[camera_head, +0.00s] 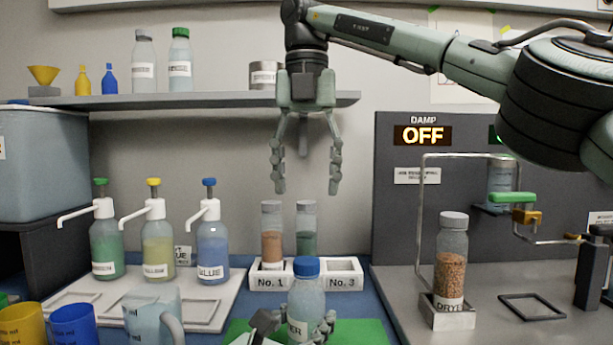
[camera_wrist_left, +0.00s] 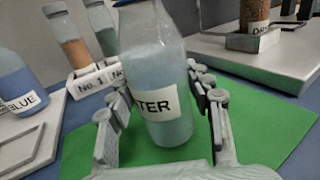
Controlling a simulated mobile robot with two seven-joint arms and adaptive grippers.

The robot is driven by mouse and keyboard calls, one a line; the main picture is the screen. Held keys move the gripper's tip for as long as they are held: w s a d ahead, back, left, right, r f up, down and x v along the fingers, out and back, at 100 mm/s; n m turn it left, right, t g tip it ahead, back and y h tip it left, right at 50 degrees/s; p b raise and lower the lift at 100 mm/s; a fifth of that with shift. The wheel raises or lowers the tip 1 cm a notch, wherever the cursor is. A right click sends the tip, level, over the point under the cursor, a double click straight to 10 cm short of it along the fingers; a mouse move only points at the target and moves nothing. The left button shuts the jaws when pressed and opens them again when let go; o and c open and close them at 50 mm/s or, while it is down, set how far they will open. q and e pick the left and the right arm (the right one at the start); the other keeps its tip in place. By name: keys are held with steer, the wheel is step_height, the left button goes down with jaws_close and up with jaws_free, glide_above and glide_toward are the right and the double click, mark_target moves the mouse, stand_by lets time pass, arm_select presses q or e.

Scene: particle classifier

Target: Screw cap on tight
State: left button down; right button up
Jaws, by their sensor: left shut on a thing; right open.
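A clear bottle (camera_head: 305,297) with a blue cap (camera_head: 306,266) and a label ending in "TER" stands upright on the green mat (camera_head: 372,331) at the bottom centre. The cap sits on the bottle's top; how tight it is cannot be seen. My left gripper (camera_head: 290,328) is shut around the bottle's lower body. My right gripper (camera_head: 306,188) is open and empty, fingers pointing down, well above the cap.
Behind the bottle, a white rack (camera_head: 343,273) holds two capped bottles. Pump bottles (camera_head: 157,245) stand on a tray at left, with a clear jug (camera_head: 153,315) and cups in front. At right, a bottle of brown grains (camera_head: 451,265) stands in a holder. A shelf (camera_head: 200,100) runs behind.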

arm_select(q)
steer(key=c, duration=0.6)
jaws_free()
steer(key=v, duration=1.2)
